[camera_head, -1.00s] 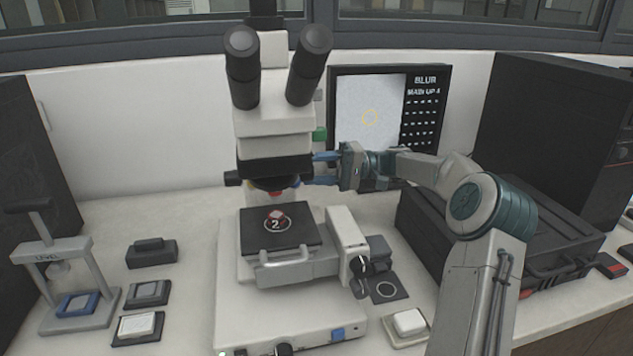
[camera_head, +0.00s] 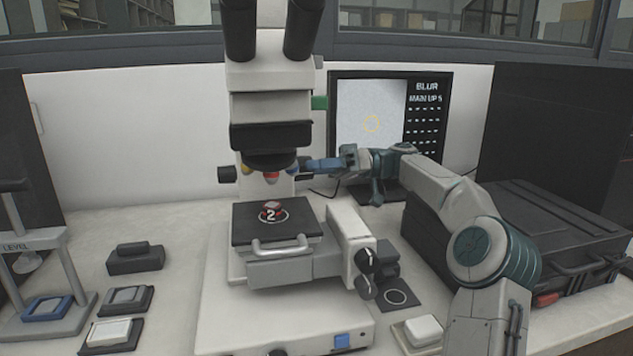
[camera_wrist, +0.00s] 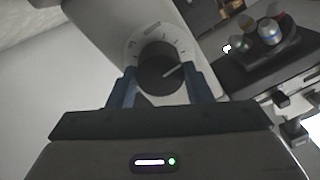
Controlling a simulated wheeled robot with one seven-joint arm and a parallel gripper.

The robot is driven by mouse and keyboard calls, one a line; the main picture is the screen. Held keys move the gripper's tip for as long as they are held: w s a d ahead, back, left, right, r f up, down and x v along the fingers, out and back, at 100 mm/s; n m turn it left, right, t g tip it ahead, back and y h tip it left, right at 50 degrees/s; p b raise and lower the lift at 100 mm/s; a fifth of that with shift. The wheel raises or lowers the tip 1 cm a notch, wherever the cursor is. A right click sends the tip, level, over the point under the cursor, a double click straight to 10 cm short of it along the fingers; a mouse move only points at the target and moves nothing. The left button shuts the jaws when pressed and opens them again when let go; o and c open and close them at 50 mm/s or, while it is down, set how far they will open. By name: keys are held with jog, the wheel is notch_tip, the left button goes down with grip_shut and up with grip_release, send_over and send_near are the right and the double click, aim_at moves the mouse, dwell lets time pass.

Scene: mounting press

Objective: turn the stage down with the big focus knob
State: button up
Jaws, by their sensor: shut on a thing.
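The microscope stage (camera_head: 300,231), a black plate with a metal handle, carries a small red and grey sample marked 2 (camera_head: 272,210) beneath the objectives (camera_head: 270,172). My gripper (camera_head: 312,166) reaches in from the right to the side of the microscope column. In the wrist view, its two blue fingers (camera_wrist: 161,88) are shut on a round dark focus knob (camera_wrist: 158,74), one finger on each side. The knob has a white pointer line toward the upper right and a pale scale ring around it. In the head view my gripper largely hides this knob.
The monitor (camera_head: 370,110) behind my arm reads "BLUR" and what looks like "MAIN UP 5". Black stage knobs (camera_head: 366,262) sit below my gripper. A black case (camera_head: 545,235) stands right; a levelling press (camera_head: 35,240) and small blocks (camera_head: 135,257) lie left.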

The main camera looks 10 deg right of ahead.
jog(key=shift+f+n+b, duration=0.1)
jog(key=shift+n+b, duration=0.85)
jog(key=shift+n, duration=0.25)
jog(key=o, duration=1)
